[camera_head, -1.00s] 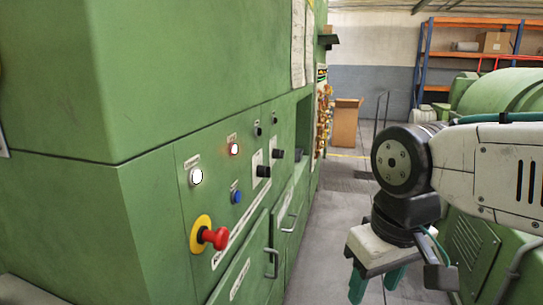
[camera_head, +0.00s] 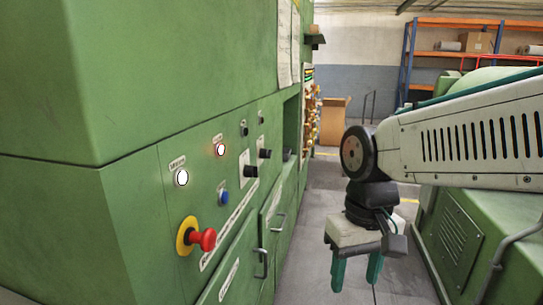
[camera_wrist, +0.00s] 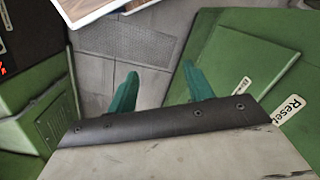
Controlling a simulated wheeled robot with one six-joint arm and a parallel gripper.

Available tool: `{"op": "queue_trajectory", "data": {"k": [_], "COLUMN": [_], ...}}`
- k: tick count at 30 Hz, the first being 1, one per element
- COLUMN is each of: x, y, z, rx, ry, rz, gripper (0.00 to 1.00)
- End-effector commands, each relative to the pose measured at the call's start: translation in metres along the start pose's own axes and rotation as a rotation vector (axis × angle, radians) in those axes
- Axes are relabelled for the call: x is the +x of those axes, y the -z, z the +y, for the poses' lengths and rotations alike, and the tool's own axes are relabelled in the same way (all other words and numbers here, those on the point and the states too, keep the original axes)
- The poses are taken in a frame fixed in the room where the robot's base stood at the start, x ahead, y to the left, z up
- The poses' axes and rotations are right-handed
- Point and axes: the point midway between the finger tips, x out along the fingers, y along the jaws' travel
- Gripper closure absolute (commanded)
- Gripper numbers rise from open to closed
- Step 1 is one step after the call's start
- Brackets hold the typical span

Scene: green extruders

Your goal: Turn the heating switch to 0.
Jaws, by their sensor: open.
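The green machine's control panel (camera_head: 205,235) fills the left of the head view. It carries several small black knobs, among them an upper one (camera_head: 244,128), a lower one on a pale plate (camera_head: 250,171) and one to its right (camera_head: 265,153). Their labels are too small to read, so I cannot tell which is the heating switch or where it points. My gripper (camera_head: 356,270) hangs fingers-down to the right of the panel, apart from it. Its green fingers are open and empty; they also show in the wrist view (camera_wrist: 161,76).
Door handles (camera_head: 262,263) protrude below. Another green machine (camera_head: 470,240) stands right. Grey floor (camera_head: 310,270) lies between.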

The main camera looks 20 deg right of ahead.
Motion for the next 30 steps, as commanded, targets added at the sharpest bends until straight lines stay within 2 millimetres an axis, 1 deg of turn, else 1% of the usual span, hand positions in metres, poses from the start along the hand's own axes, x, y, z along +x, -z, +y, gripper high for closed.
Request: {"op": "queue_trajectory", "data": {"k": [1,5,8,9,11,12,14,15,17,18,20,21,25,27,29,30], "x": [0.003,0.006,0.008,0.009,0.010,0.011,0.012,0.013,0.013,0.014,0.014,0.013,0.005,-0.007,-0.021,-0.035], "y": [0.014,0.052,0.086,0.101,0.126,0.143,0.170,0.190,0.220,0.241,0.273,0.294,0.364,0.395,0.414,0.423], "z": [-0.001,-0.010,-0.017,-0.019,-0.021,-0.022,-0.022,-0.021,-0.017,-0.014,-0.006,0.000,0.025,0.038,0.043,0.045], "rx": [0.052,0.211,0.356,0.420,0.519,0.586,0.691,0.763,0.871,0.945,1.055,1.127,1.338,1.418,1.458,1.472], "ry": [0.040,0.175,0.294,0.345,0.424,0.479,0.565,0.624,0.718,0.783,0.884,0.956,1.200,1.326,1.415,1.466], "rz": [-0.045,-0.131,-0.196,-0.221,-0.260,-0.285,-0.326,-0.352,-0.394,-0.424,-0.470,-0.502,-0.613,-0.674,-0.719,-0.745], "gripper": [0.49,0.49,0.49,0.49,0.49,0.49,0.49,0.49,0.49,0.49,0.49,0.49,0.49,0.49,0.49,0.49]}}
